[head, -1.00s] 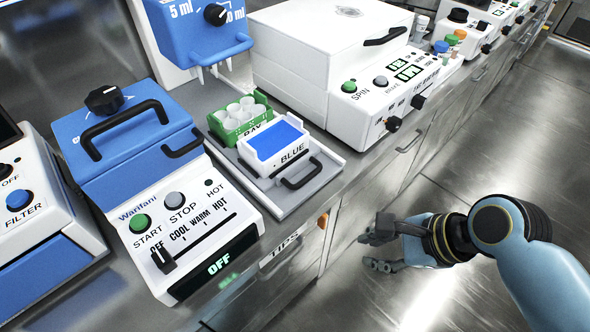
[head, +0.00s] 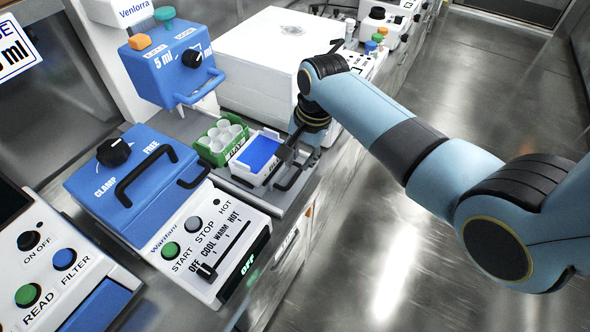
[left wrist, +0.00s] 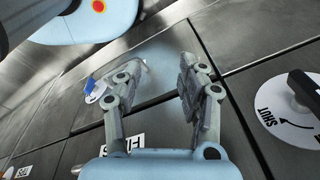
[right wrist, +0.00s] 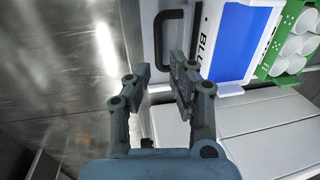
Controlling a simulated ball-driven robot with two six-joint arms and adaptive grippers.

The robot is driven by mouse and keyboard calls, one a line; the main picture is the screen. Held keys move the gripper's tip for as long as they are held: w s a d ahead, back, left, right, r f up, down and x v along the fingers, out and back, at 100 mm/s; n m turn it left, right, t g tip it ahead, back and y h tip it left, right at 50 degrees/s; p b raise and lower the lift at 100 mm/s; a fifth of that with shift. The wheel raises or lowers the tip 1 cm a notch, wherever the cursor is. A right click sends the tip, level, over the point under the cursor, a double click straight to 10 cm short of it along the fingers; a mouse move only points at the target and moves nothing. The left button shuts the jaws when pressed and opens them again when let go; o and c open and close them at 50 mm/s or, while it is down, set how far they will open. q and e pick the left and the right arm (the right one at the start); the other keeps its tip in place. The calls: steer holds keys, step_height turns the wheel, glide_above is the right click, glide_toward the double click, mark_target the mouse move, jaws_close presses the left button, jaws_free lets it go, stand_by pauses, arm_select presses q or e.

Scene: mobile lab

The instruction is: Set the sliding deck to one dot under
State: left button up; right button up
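The sliding deck (head: 243,182) is a pale plate on the counter below the blue 5 ml dispensing head (head: 172,72). It carries a green rack (head: 208,156) of white cups and a white tray (head: 258,156) with a blue top. Its black handle (head: 291,180) is at the front edge. My right gripper (head: 288,158) is over that edge, beside the tray. In the right wrist view, my right gripper (right wrist: 158,75) is open, with the handle (right wrist: 158,35) at its fingertips; I cannot tell whether they touch. My left gripper (left wrist: 158,75) is open and empty.
The aisle floor (head: 400,240) to the right is clear. In the left wrist view, a white disc marked SHUT (left wrist: 285,120) is on dark panels.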

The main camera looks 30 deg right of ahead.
mark_target(296, 175)
steer(key=f, duration=0.3)
steer(key=w+f+b, duration=0.1)
steer(key=f, duration=0.1)
steer(key=shift+a+f, duration=0.15)
steer(key=shift+f, duration=0.2)
steer(key=shift+s, duration=0.1)
jaws_close()
